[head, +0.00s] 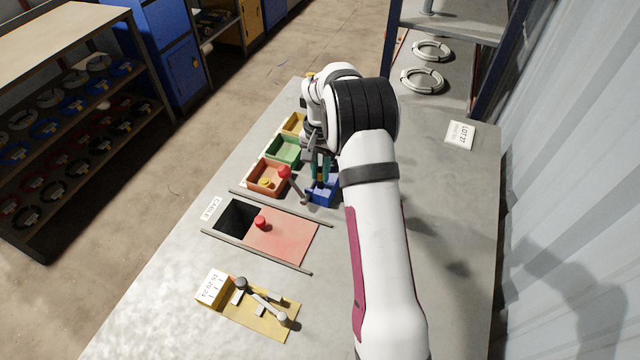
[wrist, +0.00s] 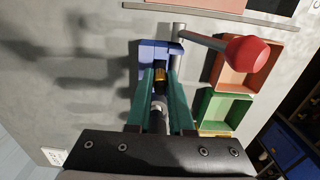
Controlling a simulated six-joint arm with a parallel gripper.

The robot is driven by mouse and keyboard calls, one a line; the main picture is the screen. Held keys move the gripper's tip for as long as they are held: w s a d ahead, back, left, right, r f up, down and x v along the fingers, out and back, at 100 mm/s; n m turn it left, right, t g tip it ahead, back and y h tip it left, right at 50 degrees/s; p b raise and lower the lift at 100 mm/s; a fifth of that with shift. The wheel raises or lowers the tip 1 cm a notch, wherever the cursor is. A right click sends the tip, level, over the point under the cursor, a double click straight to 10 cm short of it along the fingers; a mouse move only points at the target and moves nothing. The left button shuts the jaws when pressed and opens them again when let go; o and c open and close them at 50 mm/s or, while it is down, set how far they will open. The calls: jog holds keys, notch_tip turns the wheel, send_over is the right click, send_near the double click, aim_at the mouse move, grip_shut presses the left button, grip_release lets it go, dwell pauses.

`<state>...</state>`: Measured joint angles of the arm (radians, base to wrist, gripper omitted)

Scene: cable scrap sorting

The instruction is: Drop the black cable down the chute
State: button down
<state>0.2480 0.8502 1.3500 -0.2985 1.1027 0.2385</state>
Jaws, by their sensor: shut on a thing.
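My gripper (head: 321,168) points down over a blue fixture (head: 323,191) that has a lever with a red ball knob (head: 284,171). In the wrist view its teal fingers (wrist: 161,76) are shut on a short dark piece with a brass-coloured band (wrist: 160,88), apparently the black cable. The piece is between the fingers at the blue fixture (wrist: 153,50); whether it is still seated there cannot be told. The chute is a dark square opening (head: 235,218) in the table. Its red sliding cover (head: 284,238) lies right of the opening, leaving it uncovered.
Two metal rails flank the chute. A yellow board (head: 262,322) with a grey part lies in front.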

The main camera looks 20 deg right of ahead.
jog(key=shift+r, duration=2.15)
jog(key=shift+a+r, duration=0.2)
jog(key=shift+r, duration=0.1)
jog(key=s+a+r+n, duration=0.8)
jog(key=s+a+r, duration=0.25)
jog(key=r, duration=0.35)
jog(key=w+a+f+m, duration=0.1)
jog(key=w+a+f, duration=0.3)
jog(key=f, duration=0.5)
jog(key=w+a+f+m, duration=0.1)
jog(key=w+a+f, duration=0.4)
jog(key=f, duration=0.4)
jog(key=shift+w+a+f, duration=0.15)
jog(key=shift+a+f, duration=0.15)
jog(key=shift+a, duration=0.6)
jog(key=shift+f, duration=0.1)
